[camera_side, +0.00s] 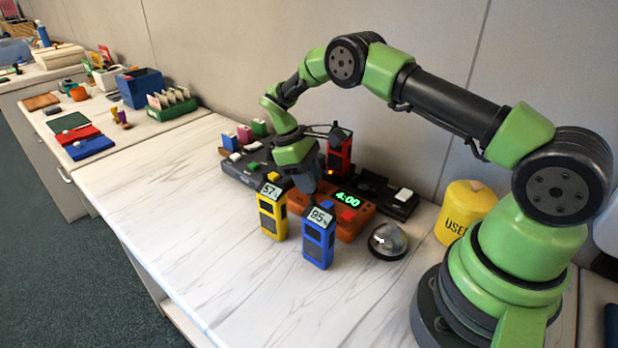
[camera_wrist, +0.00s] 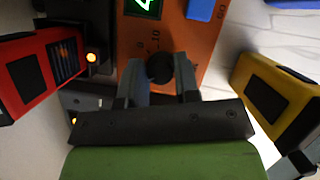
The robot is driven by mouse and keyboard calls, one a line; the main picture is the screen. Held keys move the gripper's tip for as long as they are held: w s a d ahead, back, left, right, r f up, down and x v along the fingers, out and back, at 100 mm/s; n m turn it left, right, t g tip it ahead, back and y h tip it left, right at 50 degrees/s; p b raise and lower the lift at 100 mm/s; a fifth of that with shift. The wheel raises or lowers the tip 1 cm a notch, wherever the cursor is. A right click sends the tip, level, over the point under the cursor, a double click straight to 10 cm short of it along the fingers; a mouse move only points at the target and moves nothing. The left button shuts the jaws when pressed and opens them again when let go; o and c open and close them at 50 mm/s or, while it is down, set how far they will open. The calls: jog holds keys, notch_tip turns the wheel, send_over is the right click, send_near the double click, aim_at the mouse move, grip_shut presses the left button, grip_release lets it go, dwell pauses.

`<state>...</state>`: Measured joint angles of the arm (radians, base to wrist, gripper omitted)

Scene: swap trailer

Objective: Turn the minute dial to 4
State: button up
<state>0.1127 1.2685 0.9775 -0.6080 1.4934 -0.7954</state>
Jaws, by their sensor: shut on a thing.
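The orange timer box (camera_side: 352,222) stands on the counter with a green display (camera_side: 347,198) reading 4:00. Its dial, a round black knob (camera_wrist: 160,69), shows in the wrist view between the fingers of my gripper (camera_wrist: 158,80). Small printed numbers, one of them 10, lie around it; the dial's pointer is too dark to read. My gripper is shut on the dial. In the side view my gripper (camera_side: 308,184) reaches down to the box and hides the dial.
A yellow device (camera_side: 272,212) reading 57 and a blue device (camera_side: 319,240) reading 85 stand close in front of the box. A red device (camera_side: 339,155) stands behind, by dark bases. The front left counter is clear.

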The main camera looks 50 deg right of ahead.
jog(key=shift+m+y, duration=0.3)
jog(key=shift+m, duration=0.5)
jog(key=o, duration=0.9)
jog(key=shift+c, duration=0.2)
jog(key=shift+r, duration=0.1)
jog(key=v, duration=0.6)
jog(key=shift+w, duration=0.2)
jog(key=shift+w+r, duration=0.2)
jog(key=shift+r, duration=0.4)
